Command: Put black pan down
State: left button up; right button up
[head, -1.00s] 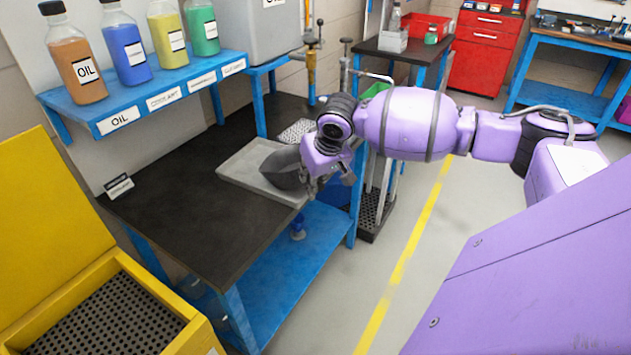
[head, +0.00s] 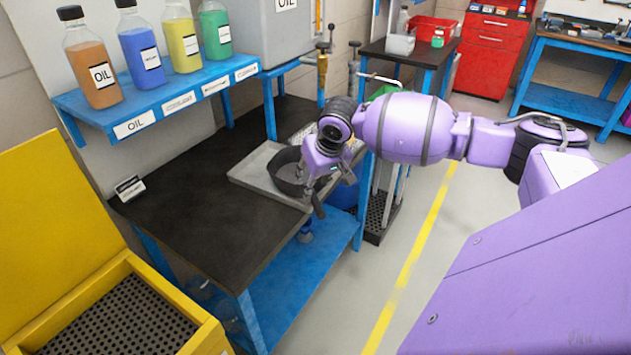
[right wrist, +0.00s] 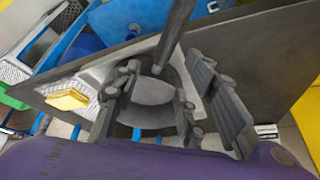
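The black pan (head: 287,172) sits roughly level on the grey tray (head: 250,168) at the right end of the black-topped bench. Its handle (head: 318,203) points toward the tray's front edge. In the right wrist view the pan (right wrist: 152,92) and its dark handle (right wrist: 174,35) also show. My right gripper (head: 328,180) is over the pan's handle side. In the wrist view its fingers (right wrist: 155,112) stand apart, with the pan showing between them; contact with the handle is unclear. My left gripper is out of view.
The bench top (head: 200,200) is clear left of the tray, apart from a small label stand (head: 130,189). Oil bottles (head: 140,50) line a blue shelf (head: 165,100) above. An open yellow bin (head: 120,310) stands at the front left.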

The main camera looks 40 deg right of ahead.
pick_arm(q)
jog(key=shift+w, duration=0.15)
pick_arm(e)
jog(key=shift+r, duration=0.1)
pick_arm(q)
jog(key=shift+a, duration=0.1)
pick_arm(e)
jog(key=v, duration=1.1)
jog(key=shift+s+r, duration=0.15)
jog(key=shift+r, duration=0.25)
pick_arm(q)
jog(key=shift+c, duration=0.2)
pick_arm(e)
jog(key=shift+r, duration=0.15)
